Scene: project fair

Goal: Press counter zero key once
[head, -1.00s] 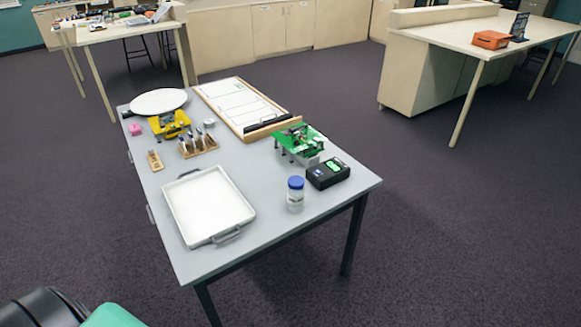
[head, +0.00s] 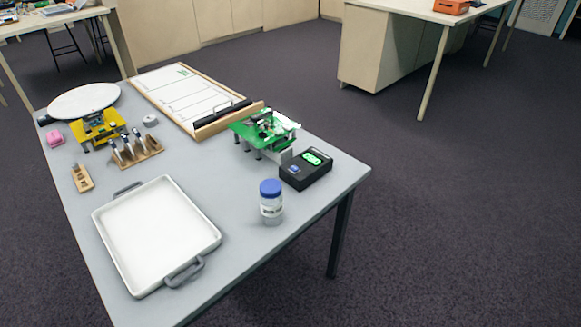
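The counter is a small black box (head: 306,169) with a green lit display (head: 313,157) and a small blue key (head: 295,168) on its top. It sits near the right corner of the grey table (head: 240,225). Whether the blue key is the zero key is too small to read. Neither of my grippers shows in the head view.
A green board device (head: 265,130) stands just behind the counter, and a jar with a blue lid (head: 271,202) stands in front of it. A white tray (head: 155,235), a tool rack (head: 133,148), a yellow device (head: 97,130) and a framed board (head: 185,95) share the table.

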